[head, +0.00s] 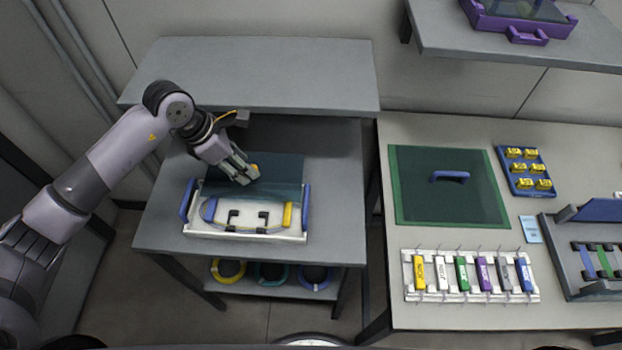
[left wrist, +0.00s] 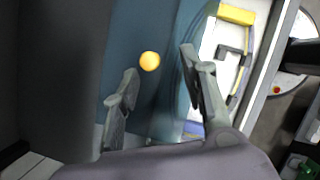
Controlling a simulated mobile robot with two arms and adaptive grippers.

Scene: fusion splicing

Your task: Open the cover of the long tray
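The long white tray (head: 200,232) with blue end handles lies on the left grey table. Its see-through teal cover (head: 285,170) stands raised at the tray's back edge, leaving the inside uncovered. The cover's round yellow knob (head: 254,170) also shows in the left wrist view (left wrist: 149,61). My left gripper (head: 245,178) is in front of the raised cover, close to the knob. Its two fingers (left wrist: 158,75) are spread, and the knob appears between them with nothing gripped; I cannot tell whether a finger touches the cover. My right gripper is not in view.
A grey shelf (head: 255,75) overhangs behind the tray. Coiled rings (head: 272,272) lie on the lower shelf. The right table holds a dark green panel with a blue handle (head: 450,176), a blue rack of yellow blocks (head: 540,183) and a white rack (head: 410,292) of coloured pieces.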

